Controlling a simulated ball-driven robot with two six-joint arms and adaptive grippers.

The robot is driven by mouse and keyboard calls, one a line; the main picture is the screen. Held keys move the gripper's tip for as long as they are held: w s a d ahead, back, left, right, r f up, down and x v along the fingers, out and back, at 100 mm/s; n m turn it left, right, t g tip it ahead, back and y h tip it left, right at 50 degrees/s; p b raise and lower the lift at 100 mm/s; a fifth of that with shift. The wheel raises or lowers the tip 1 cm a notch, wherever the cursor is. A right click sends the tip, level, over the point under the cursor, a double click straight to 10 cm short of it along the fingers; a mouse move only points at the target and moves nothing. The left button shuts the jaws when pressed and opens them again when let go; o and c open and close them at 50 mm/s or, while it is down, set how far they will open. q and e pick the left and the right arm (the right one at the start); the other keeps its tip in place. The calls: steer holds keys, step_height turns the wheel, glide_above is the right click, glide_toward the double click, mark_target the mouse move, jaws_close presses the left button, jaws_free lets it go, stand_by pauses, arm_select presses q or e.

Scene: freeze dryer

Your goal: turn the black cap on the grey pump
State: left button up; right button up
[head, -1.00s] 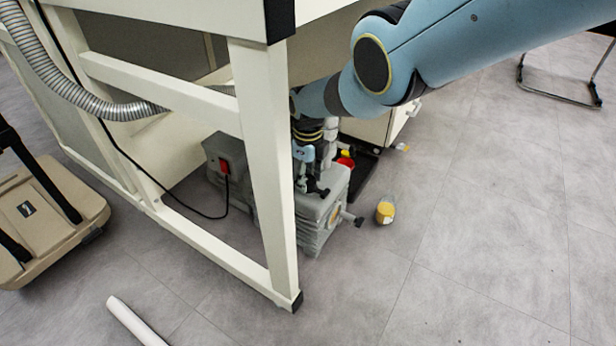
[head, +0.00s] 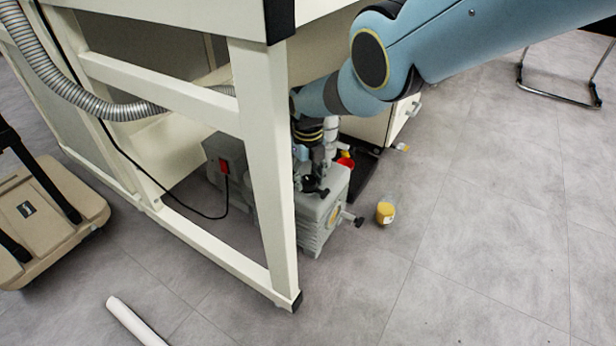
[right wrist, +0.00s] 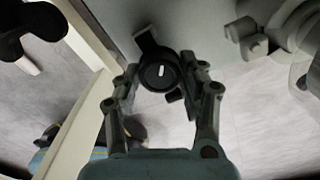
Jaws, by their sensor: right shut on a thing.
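The grey pump (head: 322,222) stands on the floor under the white bench, partly hidden behind a bench leg. My right gripper (head: 313,185) reaches down to the pump's top from above. In the right wrist view, the black cap (right wrist: 160,73) is round with a short white mark on its face. It sits between the two fingers of my right gripper (right wrist: 162,82), which is shut on it. In the head view the cap is hard to tell apart from the dark fingers. My left gripper is not in view.
The white bench leg (head: 268,170) stands close left of the pump. A small yellow-filled container (head: 385,211) is on the floor to the right. A black cord (head: 165,188) runs to the red switch (head: 224,167). Open floor lies at the right.

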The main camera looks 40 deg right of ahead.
steer(key=o, duration=1.2)
